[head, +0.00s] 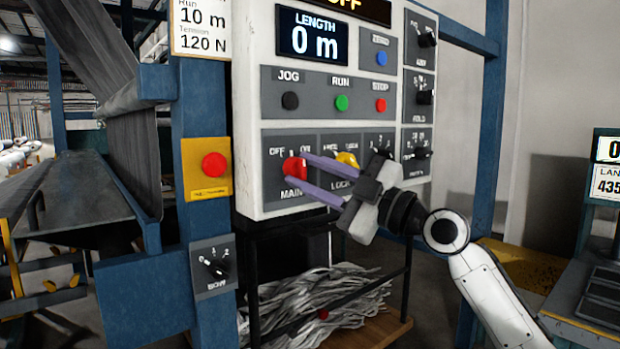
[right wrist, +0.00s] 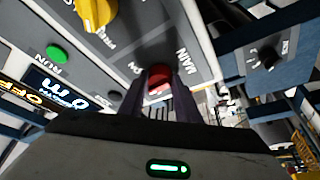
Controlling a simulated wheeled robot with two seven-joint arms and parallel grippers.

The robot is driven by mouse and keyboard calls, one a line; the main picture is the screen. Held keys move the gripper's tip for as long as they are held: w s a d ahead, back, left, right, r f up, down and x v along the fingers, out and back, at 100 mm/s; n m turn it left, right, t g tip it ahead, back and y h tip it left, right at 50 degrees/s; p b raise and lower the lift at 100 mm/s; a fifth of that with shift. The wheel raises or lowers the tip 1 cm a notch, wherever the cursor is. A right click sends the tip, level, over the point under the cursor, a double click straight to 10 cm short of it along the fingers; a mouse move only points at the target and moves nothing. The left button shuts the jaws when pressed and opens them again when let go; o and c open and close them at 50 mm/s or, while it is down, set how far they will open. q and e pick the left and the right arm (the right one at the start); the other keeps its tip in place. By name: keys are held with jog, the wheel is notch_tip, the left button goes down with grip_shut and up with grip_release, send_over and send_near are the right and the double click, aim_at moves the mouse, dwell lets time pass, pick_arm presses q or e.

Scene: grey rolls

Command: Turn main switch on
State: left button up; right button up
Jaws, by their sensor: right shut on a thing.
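The main switch (head: 293,169) is a red knob at the lower left of the white control panel (head: 247,120), with OFF and ON marks above it and MAIN below. My right gripper (head: 299,167) reaches it from the right, with its two purple fingers on either side of the knob, shut on it. In the right wrist view the red knob (right wrist: 158,77) shows between the fingertips. The knob's exact angle is partly hidden by the fingers. The display (head: 312,36) reads LENGTH 0 m, and the sign above it ends in OFF. My left gripper is not in view.
A yellow knob (head: 347,158) sits close right of the main switch, behind my fingers. Black, green and red buttons (head: 380,105) line the row above. A red emergency button (head: 214,164) on yellow and a BOW dial (head: 217,267) are on the blue post.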

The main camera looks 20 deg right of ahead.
jog(key=m+p, duration=0.1)
jog(key=m, duration=0.1)
jog(key=m+t, duration=0.1)
jog(key=shift+a+m+t+h+p, duration=0.2)
jog(key=shift+m+t+h+p, duration=0.1)
jog(key=shift+m+h+p, duration=0.1)
jog(key=m+h+p, duration=0.1)
jog(key=m+p, duration=0.1)
jog(key=m+t+p, duration=0.1)
jog(key=m+p, duration=0.1)
jog(key=shift+s+a+r+m+t+h, duration=0.1)
jog(key=shift+m+t+h, duration=0.2)
jog(key=shift+m+h, duration=0.1)
jog(key=shift+m+t+h+p, duration=0.3)
jog(key=shift+m+h+p, duration=0.1)
jog(key=shift+m+p, duration=0.75)
jog(key=shift+a+m+p, duration=0.1)
jog(key=shift+m+p, duration=0.35)
jog(key=shift+f+m+t+h+p, duration=0.2)
jog(key=shift+m+t+h+p, duration=0.1)
jog(key=shift+m+h+p, duration=0.6)
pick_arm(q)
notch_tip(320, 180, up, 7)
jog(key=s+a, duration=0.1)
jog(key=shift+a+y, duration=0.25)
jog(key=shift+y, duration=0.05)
pick_arm(e)
jog(key=shift+f+m, duration=0.1)
jog(key=shift+m, duration=0.2)
